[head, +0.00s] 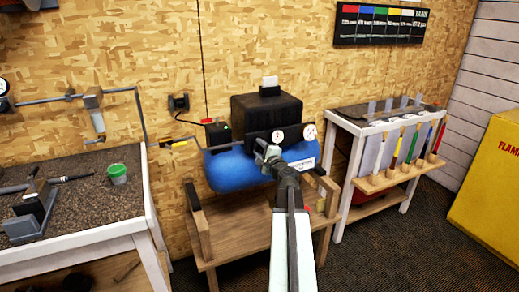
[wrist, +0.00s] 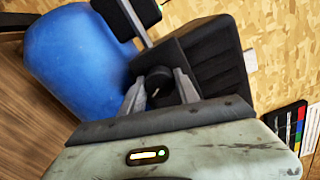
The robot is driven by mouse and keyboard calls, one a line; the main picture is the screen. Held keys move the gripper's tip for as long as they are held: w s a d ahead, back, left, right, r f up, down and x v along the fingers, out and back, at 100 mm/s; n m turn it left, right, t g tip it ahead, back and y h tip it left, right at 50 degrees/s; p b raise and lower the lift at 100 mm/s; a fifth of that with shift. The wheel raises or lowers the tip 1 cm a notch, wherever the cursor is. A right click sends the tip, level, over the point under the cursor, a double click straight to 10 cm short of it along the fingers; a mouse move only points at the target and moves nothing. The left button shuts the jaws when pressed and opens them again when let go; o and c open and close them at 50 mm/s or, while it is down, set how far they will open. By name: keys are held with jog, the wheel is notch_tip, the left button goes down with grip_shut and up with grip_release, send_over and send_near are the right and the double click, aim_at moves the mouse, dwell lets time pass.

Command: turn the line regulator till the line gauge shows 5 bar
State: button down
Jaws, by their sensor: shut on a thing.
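The compressor has a blue tank (head: 232,170) under a black housing (head: 262,108) and stands on a wooden bench. Two white round gauges sit at its front, a left gauge (head: 278,135) and a right gauge (head: 310,131). Their readings are too small to make out, and I cannot tell which is the line gauge. My gripper (head: 264,150) is at the compressor's front, just below and left of the left gauge. In the wrist view my gripper (wrist: 160,92) is shut on a dark round knob (wrist: 158,80), apparently the line regulator. The fingers are on both sides of it.
A workbench (head: 75,232) with a green cup (head: 117,173) stands at the left. Another gauge (head: 4,87) and pipe are on the left wall. A side table with a rack of coloured tools (head: 398,172) stands right of the compressor. A yellow cabinet (head: 492,185) is far right.

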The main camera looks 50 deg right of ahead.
jog(key=c, duration=0.9)
grip_release()
jog(key=shift+s, duration=0.15)
jog(key=v, duration=0.7)
jog(key=shift+s+a, duration=0.15)
jog(key=shift+s, duration=0.15)
